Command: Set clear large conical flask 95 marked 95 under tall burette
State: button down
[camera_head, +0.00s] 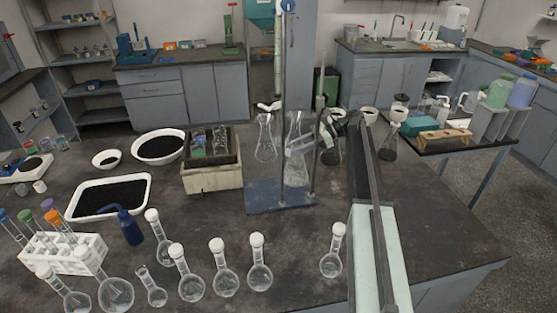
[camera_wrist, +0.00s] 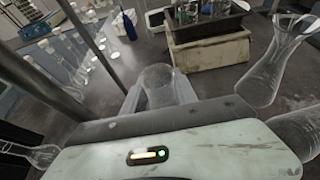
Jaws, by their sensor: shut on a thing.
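A clear conical flask (camera_head: 297,173) is held upright in my gripper (camera_head: 301,148). Its bottom shows over the blue base plate (camera_head: 265,200) of the burette stand; I cannot tell whether it touches the plate. No number is legible on it. In the wrist view its round glass rim (camera_wrist: 157,74) shows between the jaws of my gripper (camera_wrist: 158,97). The tall burette (camera_head: 278,62) hangs upright beside the stand's rod, above and slightly left of the held flask. Another clear conical flask (camera_head: 265,145) stands just left of it, and a large one shows in the wrist view (camera_wrist: 272,68).
Several white-stoppered volumetric flasks (camera_head: 224,280) line the table's front. A cream crate of glassware (camera_head: 212,180) stands left of the stand. Dark-filled flasks (camera_head: 390,150) stand at the right. The stand's rod (camera_wrist: 90,45) is close to my gripper. Bare table lies front right.

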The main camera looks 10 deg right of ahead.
jog(key=b+x, duration=0.3)
jog(key=x, duration=0.5)
jog(key=shift+f+b, duration=0.2)
jog(key=shift+b, duration=0.1)
jog(key=shift+f, duration=0.2)
jog(key=c, duration=1)
grip_release()
jog(key=shift+o, duration=0.2)
jog(key=shift+r, duration=0.2)
